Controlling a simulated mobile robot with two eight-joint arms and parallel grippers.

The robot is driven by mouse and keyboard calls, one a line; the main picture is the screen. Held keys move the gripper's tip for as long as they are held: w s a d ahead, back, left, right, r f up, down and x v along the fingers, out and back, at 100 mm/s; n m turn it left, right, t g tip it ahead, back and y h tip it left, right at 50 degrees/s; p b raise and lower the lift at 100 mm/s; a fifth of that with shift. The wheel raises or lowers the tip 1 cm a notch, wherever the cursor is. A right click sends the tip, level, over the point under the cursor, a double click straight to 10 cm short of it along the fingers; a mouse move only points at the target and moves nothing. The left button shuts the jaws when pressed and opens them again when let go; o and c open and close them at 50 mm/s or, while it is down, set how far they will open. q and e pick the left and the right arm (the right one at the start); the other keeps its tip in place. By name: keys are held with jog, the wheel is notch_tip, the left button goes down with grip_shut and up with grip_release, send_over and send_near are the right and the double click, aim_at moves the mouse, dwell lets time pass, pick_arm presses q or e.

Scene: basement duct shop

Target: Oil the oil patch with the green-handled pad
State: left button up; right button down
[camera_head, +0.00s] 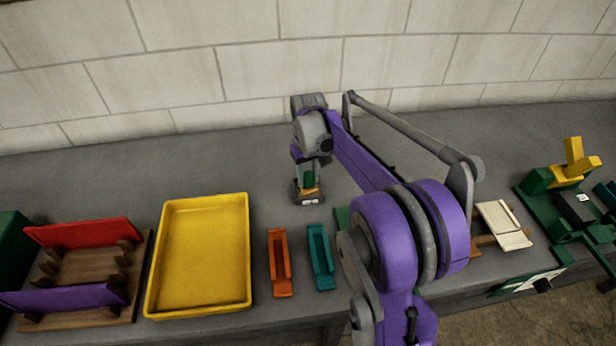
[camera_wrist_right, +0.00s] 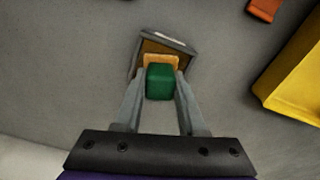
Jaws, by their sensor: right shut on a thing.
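The green-handled pad (camera_wrist_right: 160,82) is between the fingers of my right gripper (camera_wrist_right: 158,88), which is shut on its green handle. Its orange and brown base shows past the handle in the wrist view. In the head view the pad (camera_head: 308,194) is upright over the grey bench (camera_head: 200,165), at or just above its surface; I cannot tell if it touches. My right gripper (camera_head: 309,178) also shows there, partly hidden by its own wrist. I cannot make out an oil patch; my purple arm covers part of the bench. My left gripper is not in view.
A yellow tray (camera_head: 160,255), an orange holder (camera_head: 279,262) and a teal holder (camera_head: 320,257) are along the front of the bench. A wooden rack (camera_head: 130,270) with red and purple panels is at left. A green and yellow fixture (camera_head: 540,180) is at right. The bench behind the tray is clear.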

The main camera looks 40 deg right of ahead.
aim_at(308, 175)
dwell(0.6)
jog(key=shift+r+p, duration=1.6)
jog(key=shift+r, duration=1.9)
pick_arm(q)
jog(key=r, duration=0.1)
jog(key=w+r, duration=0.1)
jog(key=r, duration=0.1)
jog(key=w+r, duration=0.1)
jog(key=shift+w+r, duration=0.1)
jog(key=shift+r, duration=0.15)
pick_arm(e)
jog(key=shift+s+f, duration=0.1)
jog(key=shift+f, duration=0.05)
